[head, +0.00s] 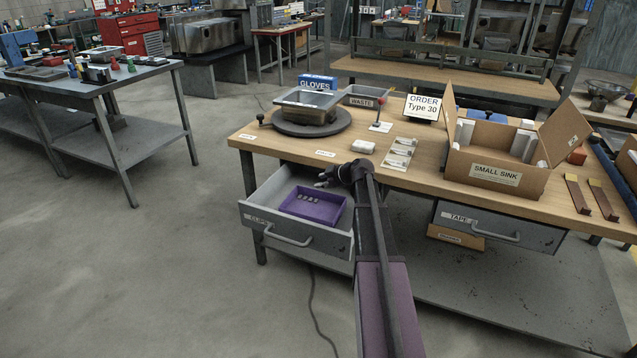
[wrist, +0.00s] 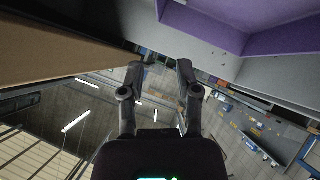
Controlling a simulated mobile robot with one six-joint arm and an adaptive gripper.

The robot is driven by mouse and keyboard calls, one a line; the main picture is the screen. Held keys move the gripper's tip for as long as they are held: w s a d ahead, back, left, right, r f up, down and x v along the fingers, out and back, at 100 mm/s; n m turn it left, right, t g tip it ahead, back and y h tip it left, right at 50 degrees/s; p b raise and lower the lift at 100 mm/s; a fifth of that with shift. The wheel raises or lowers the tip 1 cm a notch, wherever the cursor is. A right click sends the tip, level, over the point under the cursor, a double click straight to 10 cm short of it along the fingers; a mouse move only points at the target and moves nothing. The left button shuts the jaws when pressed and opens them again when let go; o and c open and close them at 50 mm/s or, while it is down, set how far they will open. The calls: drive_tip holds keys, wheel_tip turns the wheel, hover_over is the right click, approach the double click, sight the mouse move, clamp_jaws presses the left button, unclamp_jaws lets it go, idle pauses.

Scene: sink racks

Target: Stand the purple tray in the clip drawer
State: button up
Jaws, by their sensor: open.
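The purple tray (head: 313,207) sits upright in the open clip drawer (head: 278,229), towards its right side. Several small pale marks or pieces show in the tray. The drawer is pulled out under the bench's left end and its front reads CLIPS. My gripper (head: 322,180) is open and empty, behind the tray near the bench edge and apart from it. In the wrist view, my gripper's fingers (wrist: 160,67) are spread with nothing between them, and the purple tray (wrist: 265,25) shows at top right. My arm hides the drawer's right end.
The wooden bench top (head: 285,148) lies just behind my gripper. It bears a sink on a round turntable (head: 304,127), a white block (head: 363,146), packets (head: 399,154) and a SMALL SINK box (head: 497,174). A TAPE drawer (head: 497,229) is on the right. The floor at left is clear.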

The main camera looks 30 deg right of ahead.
drive_tip(key=shift+r, duration=0.15)
drive_tip(key=p+v, duration=0.6)
drive_tip(key=v, duration=0.6)
drive_tip(key=shift+p, duration=0.4)
